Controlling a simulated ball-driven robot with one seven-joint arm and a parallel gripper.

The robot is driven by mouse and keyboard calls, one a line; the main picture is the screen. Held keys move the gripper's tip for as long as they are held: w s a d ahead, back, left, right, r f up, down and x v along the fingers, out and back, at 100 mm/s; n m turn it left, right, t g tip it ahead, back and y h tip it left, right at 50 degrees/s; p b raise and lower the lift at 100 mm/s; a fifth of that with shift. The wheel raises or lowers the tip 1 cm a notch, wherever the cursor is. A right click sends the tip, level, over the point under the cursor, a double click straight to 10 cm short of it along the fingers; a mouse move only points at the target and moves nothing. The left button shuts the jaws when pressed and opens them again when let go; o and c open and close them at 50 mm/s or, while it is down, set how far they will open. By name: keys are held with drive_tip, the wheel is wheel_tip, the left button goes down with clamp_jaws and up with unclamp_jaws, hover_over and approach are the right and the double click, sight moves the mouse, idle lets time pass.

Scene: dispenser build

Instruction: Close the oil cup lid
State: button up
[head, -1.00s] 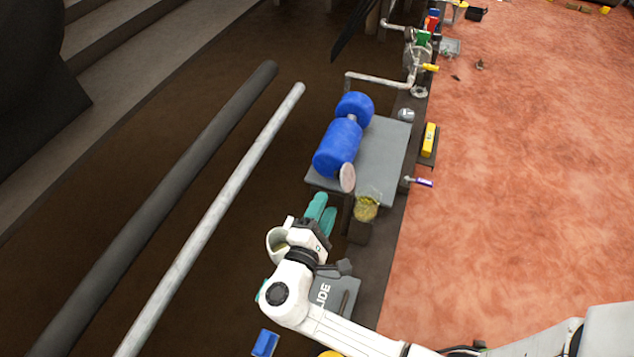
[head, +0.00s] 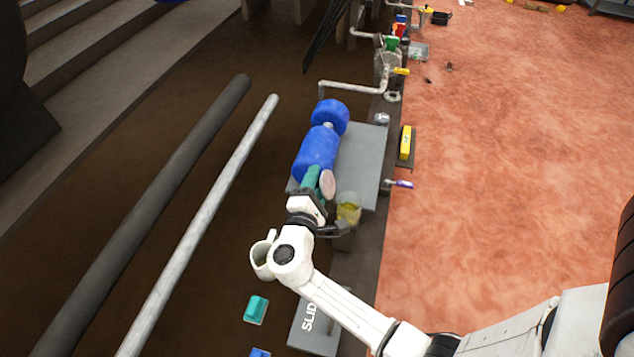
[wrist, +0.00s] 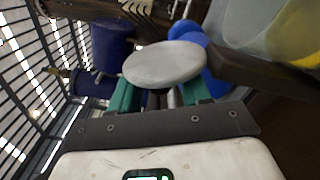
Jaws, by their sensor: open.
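The oil cup (head: 349,207) is a clear cup with yellow oil in it, at the near edge of a grey bench. It shows in part at the upper right of the wrist view (wrist: 262,22). Its lid (head: 328,184) is a pale round disc, standing tilted up beside the cup. In the wrist view the lid (wrist: 165,63) lies just in front of the fingers. My gripper (head: 313,182), with teal fingers, is at the lid's left in the head view. In the wrist view the gripper (wrist: 158,97) is open, its fingers apart below the disc. Contact with the lid cannot be told.
A blue double-drum body (head: 317,150) lies on the grey bench (head: 362,160) just beyond the lid. A yellow block (head: 405,142) and a purple-and-white item (head: 399,184) are to the right. Two long pipes (head: 205,218) run at the left. The red floor at right is mostly clear.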

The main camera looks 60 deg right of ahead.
drive_tip(key=shift+c, duration=0.2)
clamp_jaws()
idle(0.4)
